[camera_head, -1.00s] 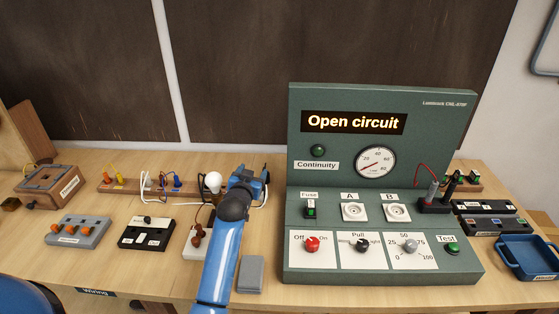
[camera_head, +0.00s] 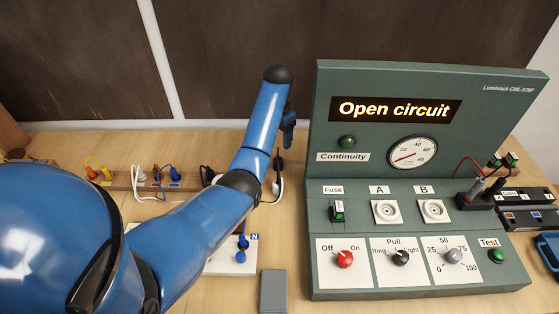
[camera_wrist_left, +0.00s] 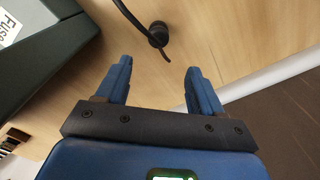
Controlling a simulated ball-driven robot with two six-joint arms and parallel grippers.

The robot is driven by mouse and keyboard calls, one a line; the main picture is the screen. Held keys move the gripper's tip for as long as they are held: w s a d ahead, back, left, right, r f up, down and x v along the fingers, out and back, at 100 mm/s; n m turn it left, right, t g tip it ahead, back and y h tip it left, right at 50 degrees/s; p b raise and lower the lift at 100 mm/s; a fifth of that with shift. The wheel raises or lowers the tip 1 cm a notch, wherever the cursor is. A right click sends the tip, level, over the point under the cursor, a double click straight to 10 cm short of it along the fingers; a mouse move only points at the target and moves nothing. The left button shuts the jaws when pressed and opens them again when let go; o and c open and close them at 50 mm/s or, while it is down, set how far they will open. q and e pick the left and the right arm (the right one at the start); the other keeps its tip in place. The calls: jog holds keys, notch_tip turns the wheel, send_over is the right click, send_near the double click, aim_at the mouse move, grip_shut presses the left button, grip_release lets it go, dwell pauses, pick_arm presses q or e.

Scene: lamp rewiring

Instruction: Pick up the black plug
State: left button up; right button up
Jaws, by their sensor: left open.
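The black plug (camera_wrist_left: 158,36) shows in the left wrist view as a dark round body with a black cord, on the wooden bench. It lies a little beyond my left fingertips, roughly in line with the gap between them, and nothing holds it. My left gripper (camera_wrist_left: 158,66) is open and empty there. In the head view my left gripper (camera_head: 288,120) is small and partly hidden by its wrist, over the back of the bench just left of the tester; a small dark shape below it is probably the plug. My right gripper is not in view.
The green tester (camera_head: 415,105), reading "Open circuit", stands close to the right of my left gripper. A wooden rack (camera_head: 120,182) with coloured connectors lies at the back left. A grey block (camera_head: 273,290) lies in front. A dark wall rises behind the bench.

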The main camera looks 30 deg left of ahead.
aim_at(278, 159)
pick_arm(q)
jog(key=shift+s+d+f, duration=0.15)
jog(key=shift+s+f, duration=0.1)
jog(key=shift+s, duration=0.1)
notch_tip(278, 159, down, 2)
jog(key=shift+s+f+b, duration=0.1)
jog(key=shift+b, duration=0.75)
jog(key=shift+f, duration=0.35)
jog(key=shift+w+f+p, duration=0.2)
jog(key=shift+f+p, duration=0.15)
jog(key=shift+f, duration=0.55)
jog(key=shift+s+f+p, duration=0.15)
jog(key=shift+f+p, duration=0.15)
jog(key=shift+f, duration=0.3)
jog(key=shift+f+p, duration=0.3)
jog(key=shift+f, duration=1.85)
jog(key=shift+c, duration=0.5)
